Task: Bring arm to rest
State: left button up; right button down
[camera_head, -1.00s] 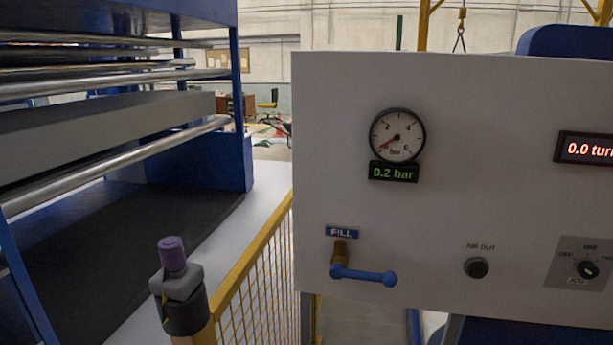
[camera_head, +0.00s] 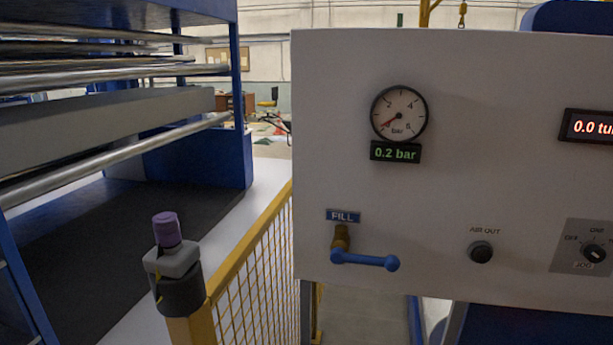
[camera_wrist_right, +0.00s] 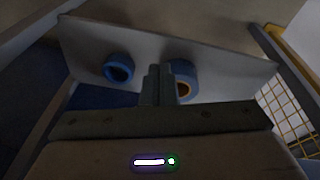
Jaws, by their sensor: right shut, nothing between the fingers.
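My right gripper (camera_wrist_right: 165,85) shows only in the right wrist view, with its fingers together and nothing between them. Beyond it are a light panel or shelf (camera_wrist_right: 90,40) and two round blue things, one on the left (camera_wrist_right: 118,68) and one with an orange inner edge (camera_wrist_right: 184,80) partly behind the fingers. I cannot tell how far the fingers are from them. Neither gripper is in the head view, and my left gripper is in no view.
A white control panel (camera_head: 450,190) fills the right, with a gauge (camera_head: 399,114) reading 0.2 bar and a blue FILL lever (camera_head: 365,259). A yellow mesh fence (camera_head: 250,260) and a purple-topped grey fixture (camera_head: 173,262) stand beside the blue roller machine (camera_head: 215,160).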

jog(key=s+d+f+g+b, duration=0.1)
jog(key=s+f+b, duration=0.2)
jog(key=s+f, duration=1.5)
notch_tip(320, 180, down, 5)
jog(key=shift+s+r, duration=0.2)
jog(key=shift+s, duration=0.05)
jog(key=shift+d, duration=0.1)
dwell(1.4)
